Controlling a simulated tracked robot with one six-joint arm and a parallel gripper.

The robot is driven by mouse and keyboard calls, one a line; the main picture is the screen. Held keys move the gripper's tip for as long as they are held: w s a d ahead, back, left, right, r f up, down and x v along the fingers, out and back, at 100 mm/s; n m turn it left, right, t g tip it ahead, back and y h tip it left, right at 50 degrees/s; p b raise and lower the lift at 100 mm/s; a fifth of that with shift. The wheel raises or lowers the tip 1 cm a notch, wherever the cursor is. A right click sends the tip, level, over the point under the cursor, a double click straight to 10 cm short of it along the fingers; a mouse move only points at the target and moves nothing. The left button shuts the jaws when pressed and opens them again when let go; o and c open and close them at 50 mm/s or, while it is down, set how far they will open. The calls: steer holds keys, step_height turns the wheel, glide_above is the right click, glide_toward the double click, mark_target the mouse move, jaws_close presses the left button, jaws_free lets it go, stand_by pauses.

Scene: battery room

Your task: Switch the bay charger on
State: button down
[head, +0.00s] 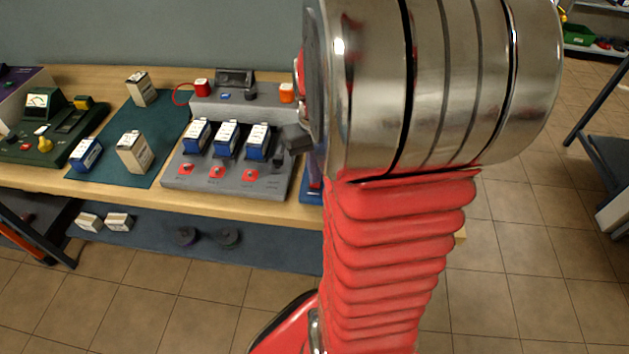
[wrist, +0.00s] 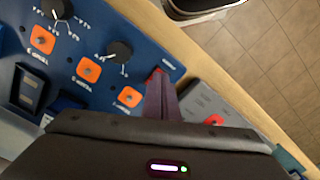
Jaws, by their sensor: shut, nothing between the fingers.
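A grey bay charger (head: 225,180) stands on the bench in the head view. Three blue-and-white batteries (head: 227,138) sit in its bays, with red squares in front. Its raised back part carries a small blue switch (head: 225,97), a dark knob (head: 250,93) and an orange part (head: 287,92). I cannot tell the switch's position. My gripper (wrist: 160,92) is shut and empty in the wrist view, over the right end of a blue panel. A grey casing (wrist: 205,105) with a red square lies just right of it. My arm hides the area right of the charger.
The blue panel (wrist: 65,85) has black knobs and orange squares. A dark green device (head: 45,125) is at the left. A lower shelf (head: 270,248) holds small boxes. Open tiled floor lies at the right.

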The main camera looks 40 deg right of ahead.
steer(key=shift+f, duration=0.65)
stand_by(0.7)
steer(key=shift+r, duration=0.15)
step_height(320, 180, up, 7)
stand_by(1.1)
steer(key=shift+w, duration=0.1)
stand_by(0.4)
steer(key=shift+f+m, duration=0.25)
steer(key=shift+m, duration=0.05)
steer(key=s+a+r+n+t, duration=0.1)
steer(key=a+r+t, duration=0.1)
steer(key=a, duration=0.6)
steer(key=s+a+r+n+t, duration=0.1)
steer(key=a+r+n, duration=0.1)
steer(key=a, duration=0.5)
steer(key=s+a+r+n+t, duration=0.2)
steer(key=a+r, duration=0.2)
steer(key=a, duration=0.4)
steer(key=shift+a+t, duration=0.3)
steer(key=shift+a, duration=0.05)
